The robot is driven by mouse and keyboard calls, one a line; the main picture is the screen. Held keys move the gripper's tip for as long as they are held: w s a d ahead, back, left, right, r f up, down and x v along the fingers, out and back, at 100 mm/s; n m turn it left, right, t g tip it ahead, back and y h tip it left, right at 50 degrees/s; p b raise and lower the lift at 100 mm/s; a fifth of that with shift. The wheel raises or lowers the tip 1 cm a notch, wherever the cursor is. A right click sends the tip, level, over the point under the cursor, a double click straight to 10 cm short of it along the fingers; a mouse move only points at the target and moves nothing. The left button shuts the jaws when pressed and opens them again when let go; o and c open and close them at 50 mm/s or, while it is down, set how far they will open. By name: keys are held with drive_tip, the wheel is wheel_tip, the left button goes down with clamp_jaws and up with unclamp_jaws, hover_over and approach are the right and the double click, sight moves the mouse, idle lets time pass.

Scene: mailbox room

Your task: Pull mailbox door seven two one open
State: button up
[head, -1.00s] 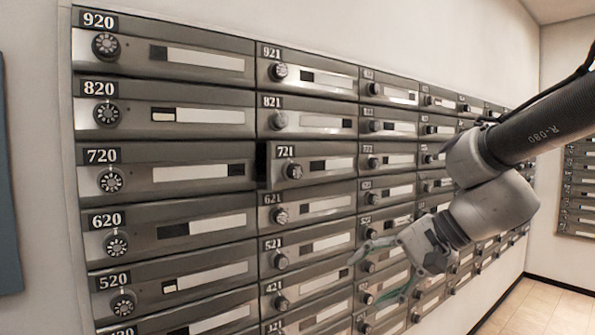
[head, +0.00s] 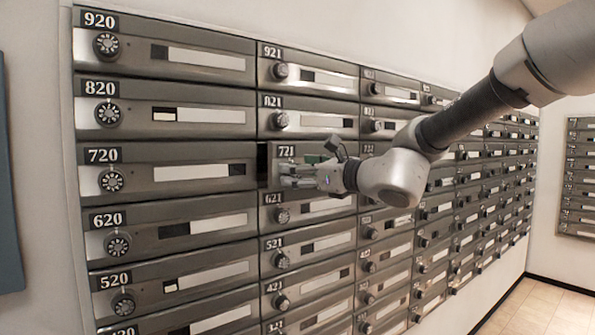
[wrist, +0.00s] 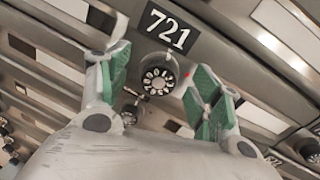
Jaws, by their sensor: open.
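Mailbox door 721 (head: 285,152) is in the second column, in the row of 720. A dark gap shows along its left edge, so it stands slightly ajar. In the head view my gripper (head: 295,172) is in front of it and hides its knob and most of its face. In the wrist view the 721 label (wrist: 168,29) is at the top. The round dial knob (wrist: 159,78) lies between my gripper's two green-padded fingers (wrist: 160,90). The fingers are apart, one on each side of the knob. I cannot tell whether either finger touches it.
Door 720 (head: 180,170) is shut to the left, door 821 (head: 310,122) above and door 621 (head: 315,207) below. Their knobs stick out. A second mailbox bank (head: 578,185) is on the far right wall. Tiled floor (head: 520,310) is clear at the lower right.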

drive_tip(key=shift+w+a, duration=0.4)
drive_tip(key=shift+c, duration=0.4)
